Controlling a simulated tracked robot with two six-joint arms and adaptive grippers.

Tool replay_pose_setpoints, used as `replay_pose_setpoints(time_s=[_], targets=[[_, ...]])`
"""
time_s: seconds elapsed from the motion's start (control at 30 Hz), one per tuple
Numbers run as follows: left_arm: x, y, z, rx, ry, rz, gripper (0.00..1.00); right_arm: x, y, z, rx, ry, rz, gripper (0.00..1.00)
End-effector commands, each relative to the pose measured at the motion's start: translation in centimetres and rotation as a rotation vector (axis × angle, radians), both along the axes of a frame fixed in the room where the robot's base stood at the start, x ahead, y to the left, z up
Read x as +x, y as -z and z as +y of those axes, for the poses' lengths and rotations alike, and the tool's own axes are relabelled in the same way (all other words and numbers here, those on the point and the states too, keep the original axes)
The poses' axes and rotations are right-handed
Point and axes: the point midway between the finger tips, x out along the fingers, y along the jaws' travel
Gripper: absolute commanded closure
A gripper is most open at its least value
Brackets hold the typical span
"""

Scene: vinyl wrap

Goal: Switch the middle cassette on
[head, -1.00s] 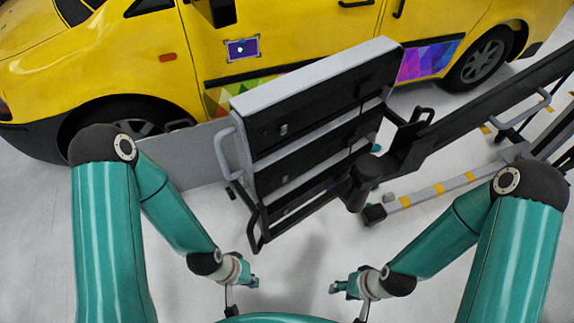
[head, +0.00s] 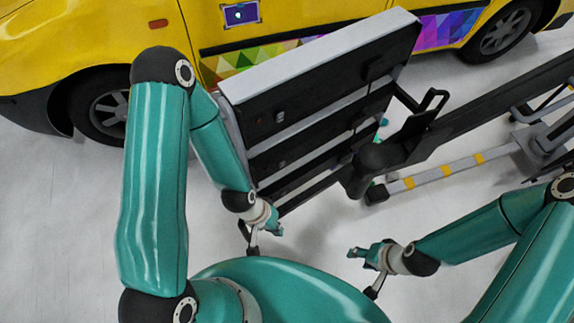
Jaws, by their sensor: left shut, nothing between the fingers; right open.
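A tilted rack holds three black cassettes one above another. The middle cassette (head: 318,140) is a dark strip between the top cassette (head: 325,85) and the bottom cassette (head: 305,180). A small switch (head: 282,163) shows near the left end of the middle cassette; its position is too small to tell. A similar switch (head: 280,116) is on the top cassette. My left gripper (head: 278,227) is shut and empty, at the rack's lower left, below the middle cassette in the picture and apart from its switch. My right gripper (head: 354,252) is open and empty, lower right of the rack.
A dark arm (head: 480,110) joins the rack from the right, with a base marked in yellow stripes (head: 430,178). A yellow car (head: 70,45) stands behind. The pale floor (head: 320,235) between my grippers is clear.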

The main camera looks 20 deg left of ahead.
Motion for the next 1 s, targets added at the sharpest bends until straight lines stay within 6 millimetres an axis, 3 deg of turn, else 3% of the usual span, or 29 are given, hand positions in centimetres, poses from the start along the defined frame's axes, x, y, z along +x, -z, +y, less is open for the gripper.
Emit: replay_pose_setpoints(time_s=[0.07, 0.17, 0.33, 0.43, 0.57, 0.7, 0.83, 1.0], targets=[[-0.1, 0.5, -0.8, -0.012, 0.066, 0.001, 1.00, 0.0, 0.7, 0.0, 0.000, 0.000, 0.000, 0.53], [-0.7, 1.7, -3.7, -0.038, 0.255, 0.009, 1.00, 0.0, 2.2, 0.0, 0.000, 0.000, 0.000, 0.53], [-2.8, 4.8, -5.9, -0.023, 0.860, 0.052, 1.00, 0.0, 6.2, 0.0, 0.000, 0.001, 0.000, 0.53], [-2.3, 6.9, -4.7, 0.094, 1.305, 0.089, 1.00, 0.0, 8.9, 0.0, 0.000, 0.001, 0.000, 0.53], [2.4, 8.0, -2.5, 0.390, 1.816, 0.145, 1.00, 0.0, 11.9, 0.0, 0.000, 0.001, 0.000, 0.53], [9.5, 6.1, -2.6, 0.783, 2.150, 0.195, 1.00, 0.0, 14.3, 0.0, 0.000, 0.001, 0.000, 0.53], [13.8, 3.4, -4.1, 1.065, 2.277, 0.224, 1.00, 0.0, 15.3, 0.0, 0.000, 0.000, 0.000, 0.53], [15.6, 1.6, -5.0, 1.204, 2.314, 0.238, 1.00, 0.0, 15.5, 0.0, 0.000, 0.000, -0.001, 0.53]])
